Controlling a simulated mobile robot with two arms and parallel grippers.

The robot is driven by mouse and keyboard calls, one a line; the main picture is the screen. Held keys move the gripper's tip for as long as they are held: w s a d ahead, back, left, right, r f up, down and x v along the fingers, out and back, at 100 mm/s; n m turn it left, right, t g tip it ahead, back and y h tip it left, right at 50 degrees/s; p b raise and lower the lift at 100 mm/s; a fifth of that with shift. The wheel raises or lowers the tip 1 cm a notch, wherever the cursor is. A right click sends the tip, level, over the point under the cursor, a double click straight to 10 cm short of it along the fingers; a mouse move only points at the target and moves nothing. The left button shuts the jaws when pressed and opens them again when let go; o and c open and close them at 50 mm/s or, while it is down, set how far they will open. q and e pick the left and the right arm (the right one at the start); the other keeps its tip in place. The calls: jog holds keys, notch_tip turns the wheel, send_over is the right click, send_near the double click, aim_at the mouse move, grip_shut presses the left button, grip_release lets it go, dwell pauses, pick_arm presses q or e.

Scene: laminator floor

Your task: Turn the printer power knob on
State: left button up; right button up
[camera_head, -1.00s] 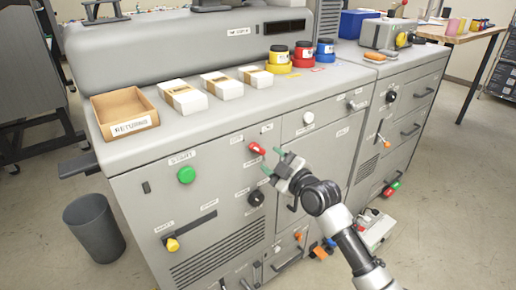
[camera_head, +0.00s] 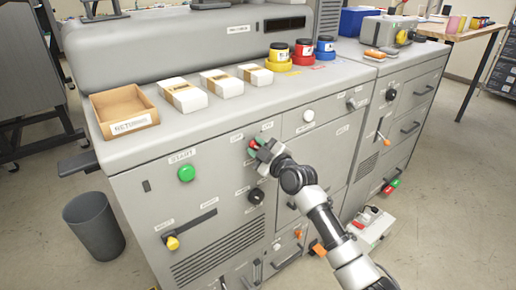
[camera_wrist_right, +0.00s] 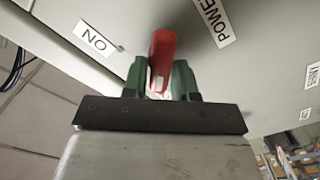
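The red power knob (camera_head: 253,143) is on the grey front panel of the machine, right of the green start button. In the right wrist view the red knob (camera_wrist_right: 162,50) stands between my green fingertips, with an "ON" label (camera_wrist_right: 95,38) to its left and a "POWER" label (camera_wrist_right: 213,20) to its upper right. My right gripper (camera_head: 260,148) is at the knob, and it also shows in the right wrist view (camera_wrist_right: 161,80). Its fingers lie close against both sides of the knob and look shut on it. They hide the knob's base. My left gripper is not in view.
The green start button (camera_head: 186,174), a black knob (camera_head: 256,196) and a white knob (camera_head: 308,115) are on the same panel. A cardboard tray (camera_head: 124,112), paper stacks and ink jars stand on top. A grey bin (camera_head: 94,226) is on the floor at left.

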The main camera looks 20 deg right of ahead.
jog(key=shift+c, duration=0.8)
jog(key=shift+m, duration=0.3)
jog(key=m, duration=0.3)
jog(key=shift+d+r+m, duration=0.1)
jog(key=shift+d+m, duration=0.05)
jog(key=shift+m, duration=0.25)
jog(key=m+p, duration=0.1)
jog(key=m, duration=0.3)
jog(key=shift+w+d, duration=0.1)
jog(key=shift+d, duration=0.05)
jog(key=shift+w+d+f+m+p, duration=0.1)
jog(key=shift+m+p, duration=0.1)
jog(key=shift+m, duration=1.35)
jog(key=shift+d+f+m+p, duration=0.1)
jog(key=shift+d+m+p, duration=0.05)
jog(key=shift+m, duration=1.45)
jog(key=shift+w+d+m+p, duration=0.1)
jog(key=shift+m+p, duration=0.1)
jog(key=shift+m, duration=1.35)
jog(key=o, duration=0.8)
